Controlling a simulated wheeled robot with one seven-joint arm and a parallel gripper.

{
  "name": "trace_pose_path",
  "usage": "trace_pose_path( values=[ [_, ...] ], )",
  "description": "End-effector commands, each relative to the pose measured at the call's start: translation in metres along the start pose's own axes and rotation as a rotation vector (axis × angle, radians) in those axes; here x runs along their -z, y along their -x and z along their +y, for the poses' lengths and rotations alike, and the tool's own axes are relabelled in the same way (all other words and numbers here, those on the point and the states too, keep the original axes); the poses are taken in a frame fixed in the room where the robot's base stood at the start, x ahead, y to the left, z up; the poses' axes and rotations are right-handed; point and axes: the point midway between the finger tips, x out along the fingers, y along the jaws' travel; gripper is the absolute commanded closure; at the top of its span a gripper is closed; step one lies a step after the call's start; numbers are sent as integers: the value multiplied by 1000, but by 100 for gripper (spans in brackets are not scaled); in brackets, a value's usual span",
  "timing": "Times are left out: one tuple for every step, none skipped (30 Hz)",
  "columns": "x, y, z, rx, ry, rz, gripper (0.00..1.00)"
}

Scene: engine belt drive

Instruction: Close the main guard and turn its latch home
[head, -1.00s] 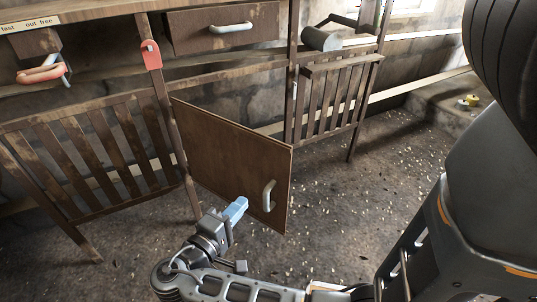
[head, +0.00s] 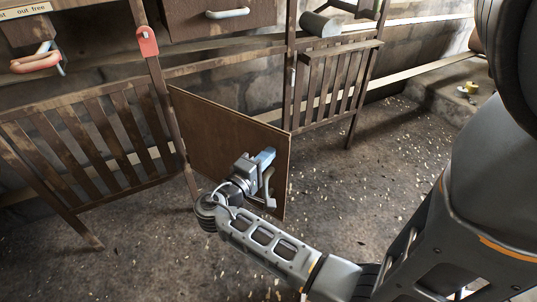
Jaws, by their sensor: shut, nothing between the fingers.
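The main guard, a brown wooden panel (head: 215,130), hangs from the left post and stands swung out from the frame. Its pale bar handle (head: 267,186) is near the free right edge, partly hidden by my gripper. My gripper (head: 266,156) is shut and empty, in front of the panel by the handle's upper end. I cannot tell whether it touches the panel or handle. A red piece (head: 147,42) on the post above the panel looks like the latch, hanging upright.
A slatted panel (head: 85,145) is left of the guard, and another slatted panel (head: 335,85) is right. A drawer with a pale handle (head: 228,13) is above.

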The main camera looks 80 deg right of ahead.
Motion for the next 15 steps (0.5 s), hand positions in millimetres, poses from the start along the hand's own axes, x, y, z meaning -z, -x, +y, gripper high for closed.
trace_pose_path(
  values=[
    [0, -4, 0, 0, 0, -1, 100],
    [0, -5, 0, 0, 0, 0, 100],
    [0, -7, 0, 0, 0, 1, 100],
    [0, -8, 0, 0, 0, 1, 100],
    [0, -8, 0, 0, 0, 1, 100],
    [0, -8, 0, 0, 0, 1, 100],
    [0, -9, 0, 0, 0, 2, 100],
    [0, -9, 0, 0, 0, 2, 100],
    [0, -9, 0, 0, 0, 2, 100],
    [0, -9, 0, 0, 0, 1, 100],
    [0, -8, 0, 0, 0, 1, 100],
    [0, -8, 0, 0, 0, 1, 100],
    [0, -8, 0, 0, 0, 1, 100],
    [0, -8, 0, 0, 0, 1, 100],
    [0, -9, 0, 0, 0, 2, 100]
  ],
)
